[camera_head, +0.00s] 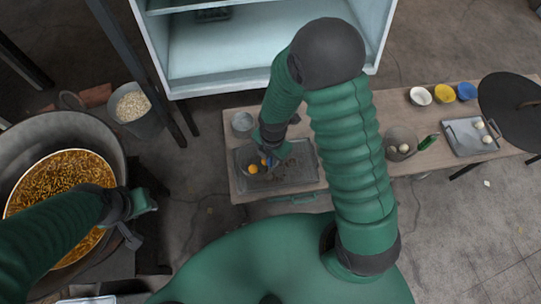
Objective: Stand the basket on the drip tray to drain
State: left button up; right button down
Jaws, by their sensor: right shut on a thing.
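The drip tray (305,172) is a grey rectangular tray on the left part of the low wooden table. The basket (241,160) is small and round, with orange and brown pieces inside, at the tray's left end. My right gripper (270,161) reaches down from above and is shut at the basket's right side. The arm hides part of the basket, and I cannot tell whether its base touches the tray. My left gripper (138,218) is beside the large pot's right rim, and its finger gap is not clear.
The large pot (117,147) of bubbling orange-brown liquid stands at left. A bucket of pale grains (132,108) is behind it. A metal cup (242,123) stands behind the tray. Bowls, another basket (401,143) and a tray with white balls (460,137) occupy the table's right.

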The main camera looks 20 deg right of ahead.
jog(key=shift+f, duration=0.4)
jog(key=c, duration=1)
grip_release()
jog(key=r+p, duration=0.2)
jog(key=r, duration=0.3)
jog(key=r+p, duration=0.2)
jog(key=r, duration=0.4)
jog(key=r+p, duration=0.2)
jog(key=r, duration=0.3)
jog(key=shift+s+d+r, duration=0.15)
jog(key=shift+s+r, duration=0.2)
